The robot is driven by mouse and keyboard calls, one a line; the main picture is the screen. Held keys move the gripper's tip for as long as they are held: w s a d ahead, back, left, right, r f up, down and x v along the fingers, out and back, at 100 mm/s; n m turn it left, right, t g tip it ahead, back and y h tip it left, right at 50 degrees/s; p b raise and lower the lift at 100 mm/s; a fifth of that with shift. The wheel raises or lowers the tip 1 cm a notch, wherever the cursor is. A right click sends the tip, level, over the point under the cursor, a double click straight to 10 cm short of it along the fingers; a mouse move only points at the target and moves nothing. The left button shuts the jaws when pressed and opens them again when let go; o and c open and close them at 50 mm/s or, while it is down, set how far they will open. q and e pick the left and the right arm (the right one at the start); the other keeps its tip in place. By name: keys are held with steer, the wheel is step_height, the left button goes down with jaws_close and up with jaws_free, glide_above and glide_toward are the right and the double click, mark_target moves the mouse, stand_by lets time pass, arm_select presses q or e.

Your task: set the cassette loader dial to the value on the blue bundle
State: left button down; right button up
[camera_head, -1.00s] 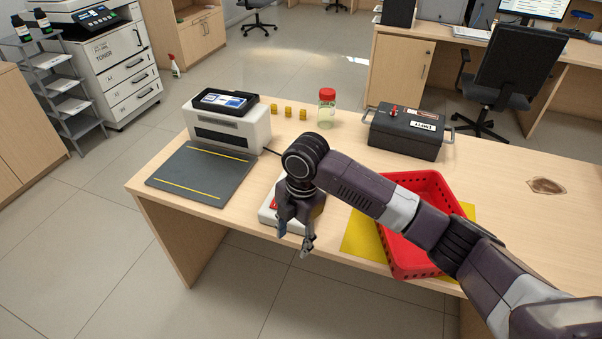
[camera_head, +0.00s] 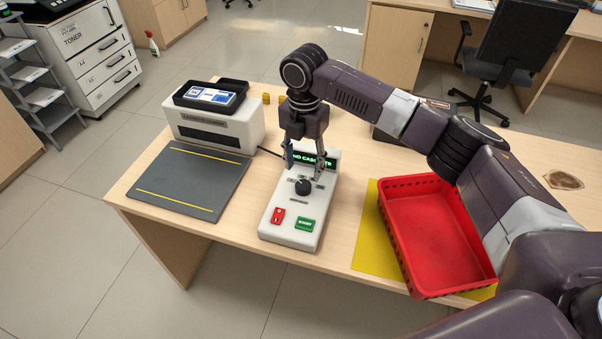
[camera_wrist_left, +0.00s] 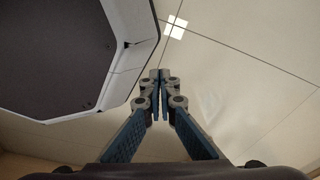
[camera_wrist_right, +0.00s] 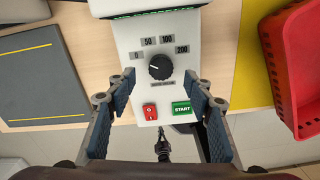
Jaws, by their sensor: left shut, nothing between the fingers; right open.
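The cassette loader panel (camera_head: 291,228) is a white box on the counter with a black dial (camera_head: 303,187), a red switch and a green START button. In the right wrist view the dial (camera_wrist_right: 160,67) has labels 0, 50, 100 and 200 around it; its pointer is too small to read surely. My right gripper (camera_head: 304,168) is open and empty, pointing down above the dial, its fingers apart on either side. A blue-and-white item (camera_head: 210,96) lies in a black tray on a white machine; I cannot read a value on it. My left gripper (camera_wrist_left: 158,78) is shut and empty.
A dark mat (camera_head: 187,178) with yellow lines lies left of the panel. A red basket (camera_head: 436,283) stands on a yellow sheet (camera_head: 370,240) at the right. A dark case (camera_head: 388,132) is partly behind my right arm. The panel's green display is partly hidden by the gripper.

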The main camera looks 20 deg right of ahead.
mark_target(304, 184)
steer(key=f, duration=0.2)
steer(key=shift+s+f, duration=0.35)
step_height(304, 184, down, 2)
steer(key=shift+w+f, duration=0.15)
steer(key=shift+f, duration=0.55)
steer(key=shift+p, duration=0.3)
steer(key=c, duration=1.2)
arm_select(q)
steer(key=s, duration=0.3)
steer(key=shift+s+r, duration=0.2)
steer(key=shift+r, duration=0.1)
arm_select(e)
steer(key=shift+o, duration=0.2)
arm_select(q)
steer(key=shift+r, duration=0.1)
